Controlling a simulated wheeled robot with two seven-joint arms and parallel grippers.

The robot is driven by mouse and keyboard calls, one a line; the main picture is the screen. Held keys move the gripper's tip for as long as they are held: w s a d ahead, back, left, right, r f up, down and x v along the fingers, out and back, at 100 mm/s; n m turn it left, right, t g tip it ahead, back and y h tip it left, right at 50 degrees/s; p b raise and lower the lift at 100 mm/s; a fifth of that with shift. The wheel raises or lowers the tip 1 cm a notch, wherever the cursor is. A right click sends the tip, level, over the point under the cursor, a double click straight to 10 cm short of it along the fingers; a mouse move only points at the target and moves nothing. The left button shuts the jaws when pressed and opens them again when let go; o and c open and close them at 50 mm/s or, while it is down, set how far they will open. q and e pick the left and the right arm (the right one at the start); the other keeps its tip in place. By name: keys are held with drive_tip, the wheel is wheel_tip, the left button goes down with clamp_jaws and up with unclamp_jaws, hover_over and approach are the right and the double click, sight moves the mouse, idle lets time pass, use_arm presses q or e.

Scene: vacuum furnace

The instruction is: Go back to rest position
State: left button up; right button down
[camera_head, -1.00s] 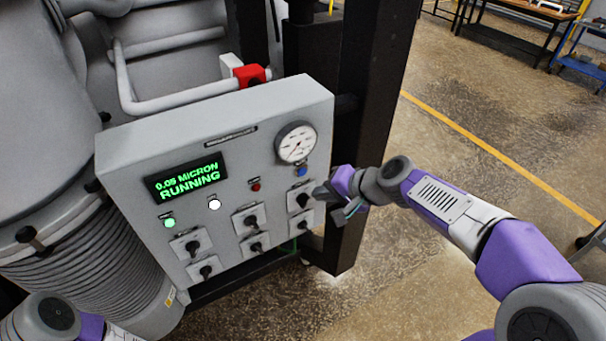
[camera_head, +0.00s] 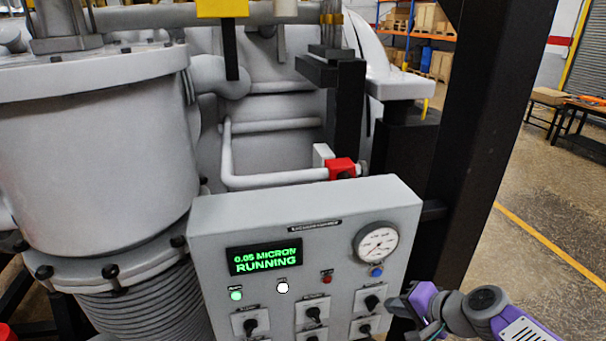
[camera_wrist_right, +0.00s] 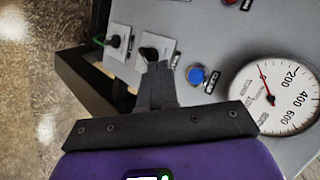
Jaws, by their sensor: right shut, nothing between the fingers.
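My right gripper (camera_head: 400,304) is shut and empty at the right edge of the grey control panel (camera_head: 215,218), beside the upper right black switch (camera_head: 371,302). In the right wrist view, the shut fingers (camera_wrist_right: 155,88) point at a black switch knob (camera_wrist_right: 149,54). I cannot tell whether they touch it. The panel's display (camera_head: 264,257) reads "0.05 MICRON RUNNING" in green. My left gripper is out of view.
A dial gauge (camera_head: 376,244) and a blue button (camera_head: 376,271) sit on the panel near my right gripper. A black upright post (camera_head: 487,120) stands behind my right arm. Open floor (camera_head: 545,205) lies to the right.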

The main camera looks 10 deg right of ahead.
drive_tip(key=a+f+n+g+h+b, duration=0.1)
drive_tip(key=a+f+g+b, duration=0.1)
drive_tip(key=f, duration=1.1)
drive_tip(key=a+f+n+g+b, duration=0.1)
drive_tip(key=a+f+g+b, duration=0.15)
drive_tip(key=f, duration=1.05)
drive_tip(key=s+a+f+n+g+b, duration=0.1)
drive_tip(key=s+a+f, duration=0.3)
drive_tip(key=f, duration=0.3)
drive_tip(key=s+a+f+n+g+b, duration=0.1)
drive_tip(key=s+a+f, duration=0.3)
drive_tip(key=f, duration=0.4)
drive_tip(key=s+a+f+n+g+b, duration=0.1)
drive_tip(key=s+a+f+n, duration=0.2)
drive_tip(key=s+f, duration=0.3)
wheel_tip(320, 180, down, 2)
drive_tip(key=shift+a+f+y, duration=0.15)
drive_tip(key=shift+a+y, duration=0.15)
drive_tip(key=shift+a, duration=0.1)
drive_tip(key=c, duration=1.8)
unclamp_jaws()
drive_tip(key=shift+c, duration=0.2)
